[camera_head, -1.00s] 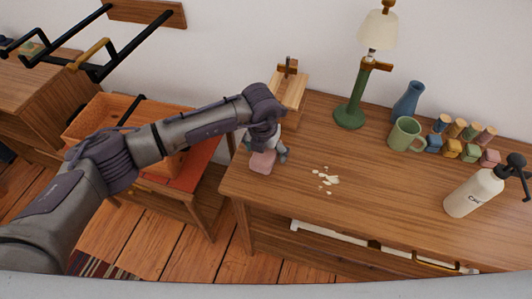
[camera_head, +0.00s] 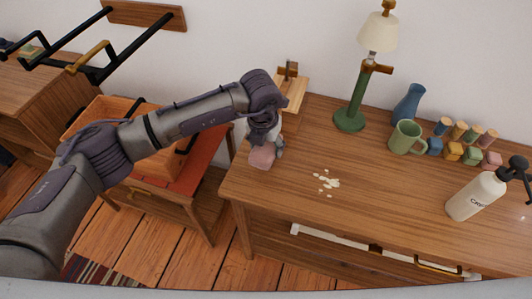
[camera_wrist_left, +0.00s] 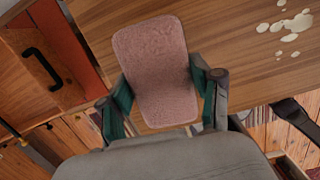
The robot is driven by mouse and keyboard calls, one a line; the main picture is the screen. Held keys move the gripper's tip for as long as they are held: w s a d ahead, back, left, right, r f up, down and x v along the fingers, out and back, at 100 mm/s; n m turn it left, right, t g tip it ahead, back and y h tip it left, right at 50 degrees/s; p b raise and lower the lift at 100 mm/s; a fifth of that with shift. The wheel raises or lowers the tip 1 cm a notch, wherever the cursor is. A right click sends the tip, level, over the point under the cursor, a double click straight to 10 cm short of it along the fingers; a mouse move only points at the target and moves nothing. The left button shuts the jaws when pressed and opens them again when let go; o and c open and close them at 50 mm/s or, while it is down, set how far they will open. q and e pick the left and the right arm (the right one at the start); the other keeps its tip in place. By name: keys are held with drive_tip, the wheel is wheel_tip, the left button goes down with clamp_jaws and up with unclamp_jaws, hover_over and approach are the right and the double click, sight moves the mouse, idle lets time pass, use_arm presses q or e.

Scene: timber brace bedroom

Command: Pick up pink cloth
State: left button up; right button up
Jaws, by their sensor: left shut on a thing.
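The pink cloth (camera_head: 262,156) is a small rounded pad near the left end of the wooden table (camera_head: 300,205). My left gripper (camera_head: 265,140) reaches down over it from above and hides part of it. In the left wrist view the cloth (camera_wrist_left: 158,70) lies between the two fingers of the left gripper (camera_wrist_left: 163,92), which are shut on its sides. Whether the cloth is clear of the tabletop cannot be told. My right gripper is not in view.
Pale crumbs (camera_head: 327,182) lie right of the cloth. A green lamp (camera_head: 349,115), green mug (camera_head: 405,137), blue vase (camera_head: 408,103), several coloured blocks (camera_head: 452,150) and a white bottle (camera_head: 475,196) stand farther right. The table's front middle is clear.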

use_arm(q)
drive_tip(key=s+d+r+b, duration=0.1)
drive_tip(key=s+d+r, duration=0.1)
drive_tip(key=d, duration=0.3)
drive_tip(key=s+d+r+b, duration=0.1)
drive_tip(key=s+d+r, duration=0.1)
drive_tip(key=d+r, duration=0.3)
drive_tip(key=shift+s+d, duration=0.3)
drive_tip(key=shift+d, duration=0.1)
